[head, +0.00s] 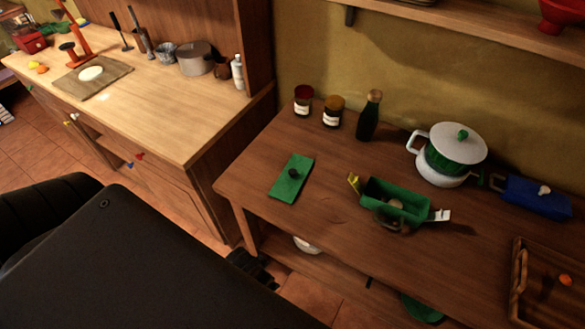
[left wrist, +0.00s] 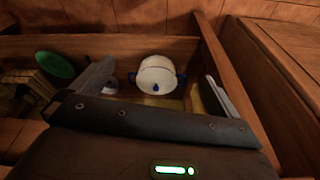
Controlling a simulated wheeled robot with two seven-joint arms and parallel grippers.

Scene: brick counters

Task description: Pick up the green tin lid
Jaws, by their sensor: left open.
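My left gripper (head: 255,268) is low at the counter's front, below and apart from the lid, and partly hidden by my dark arm. My right gripper is not in view.
Two jars (head: 333,112), a dark bottle (head: 369,116) and a white-and-green pot (head: 448,155) stand at the back. A blue box (head: 536,197) and wooden tray (head: 517,282) are at right. The counter around the lid is clear. The white pot sits on the lower shelf.

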